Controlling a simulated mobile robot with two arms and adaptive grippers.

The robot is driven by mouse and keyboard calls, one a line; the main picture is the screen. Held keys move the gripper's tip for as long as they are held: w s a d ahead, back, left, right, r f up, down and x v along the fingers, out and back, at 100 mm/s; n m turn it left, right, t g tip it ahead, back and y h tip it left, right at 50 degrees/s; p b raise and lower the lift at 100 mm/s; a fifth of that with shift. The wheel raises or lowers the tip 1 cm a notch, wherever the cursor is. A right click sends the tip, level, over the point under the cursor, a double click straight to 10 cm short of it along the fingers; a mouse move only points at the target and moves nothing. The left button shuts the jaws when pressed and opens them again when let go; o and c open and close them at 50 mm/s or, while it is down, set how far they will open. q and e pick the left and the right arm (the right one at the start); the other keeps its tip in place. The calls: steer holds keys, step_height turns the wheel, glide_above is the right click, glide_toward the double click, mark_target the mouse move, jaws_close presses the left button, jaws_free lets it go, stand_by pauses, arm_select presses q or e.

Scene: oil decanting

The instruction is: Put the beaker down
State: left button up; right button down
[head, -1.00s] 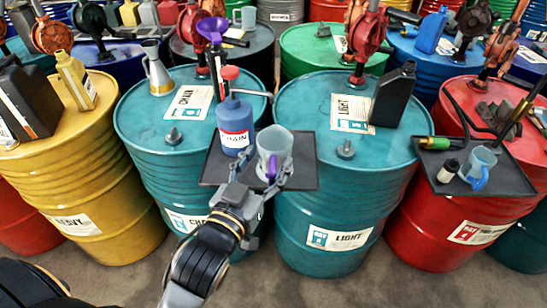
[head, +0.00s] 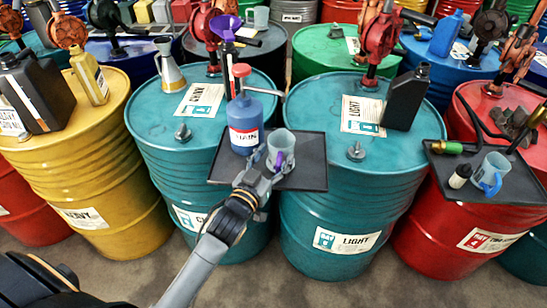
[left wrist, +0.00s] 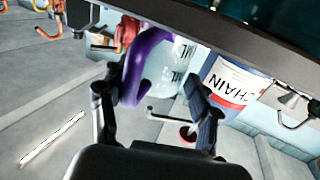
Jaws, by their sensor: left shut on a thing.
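The beaker (head: 284,142) is clear, pale grey, with a purple handle. It is upright over the dark tray (head: 312,172) between the two teal drums, right of the blue CHAIN bottle (head: 243,116). I cannot tell whether its base touches the tray. My left gripper (head: 267,169) is shut on its handle from the near side. In the left wrist view, the purple handle (left wrist: 147,62) lies between the fingers of the gripper (left wrist: 155,100), with the beaker (left wrist: 172,72) behind it. My right gripper is not in view.
The CHAIN bottle stands close beside the beaker, and it also shows in the left wrist view (left wrist: 228,88). Right of the beaker, part of the tray is bare.

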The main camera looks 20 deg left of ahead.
arm_select(q)
steer(key=shift+f, duration=0.25)
steer(key=shift+f, duration=0.15)
steer(key=o, duration=1.5)
steer(key=shift+o, duration=0.2)
steer(key=shift+s, duration=0.2)
steer(key=s+a+b, duration=0.1)
steer(key=s+b, duration=0.1)
steer(key=s, duration=0.9)
steer(key=shift+s, duration=0.3)
